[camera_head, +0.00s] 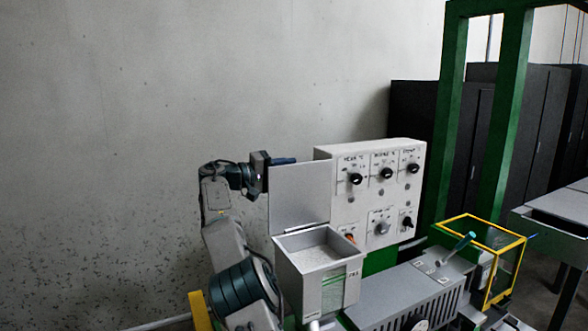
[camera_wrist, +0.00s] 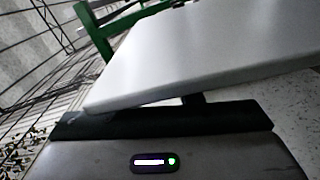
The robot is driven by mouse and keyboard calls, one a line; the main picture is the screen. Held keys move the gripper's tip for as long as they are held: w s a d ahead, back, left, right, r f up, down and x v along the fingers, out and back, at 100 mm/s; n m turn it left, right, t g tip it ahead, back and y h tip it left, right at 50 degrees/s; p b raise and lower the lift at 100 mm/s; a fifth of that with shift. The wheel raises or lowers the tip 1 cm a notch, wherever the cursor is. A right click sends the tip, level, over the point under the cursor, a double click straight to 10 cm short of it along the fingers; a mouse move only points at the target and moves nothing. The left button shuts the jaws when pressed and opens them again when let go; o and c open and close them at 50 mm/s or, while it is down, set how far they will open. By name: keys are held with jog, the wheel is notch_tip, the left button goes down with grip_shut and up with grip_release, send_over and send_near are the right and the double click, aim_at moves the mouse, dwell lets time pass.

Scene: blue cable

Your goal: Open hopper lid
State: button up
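The hopper (camera_head: 318,286) is a grey box with its top open and pale granules inside. Its flat grey lid (camera_head: 298,190) stands about upright along the hopper's back edge. My gripper (camera_head: 284,160) is at the lid's top edge, with its dark fingers pointing right. In the wrist view, the lid (camera_wrist: 215,60) is a large pale panel just beyond the dark gripper parts. I cannot tell whether the gripper touches the lid, or whether its fingers are open or shut.
A control panel (camera_head: 342,210) with black knobs stands close to the right of the lid. A yellow-framed clear guard (camera_head: 499,262) and green posts (camera_head: 500,130) are farther right. A plain wall (camera_head: 150,120) is behind; the space left of my arm looks free.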

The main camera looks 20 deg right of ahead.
jog(key=shift+d, duration=1.4)
jog(key=shift+w, duration=0.1)
grip_shut()
jog(key=shift+f+b, duration=0.15)
jog(key=shift+b, duration=0.3)
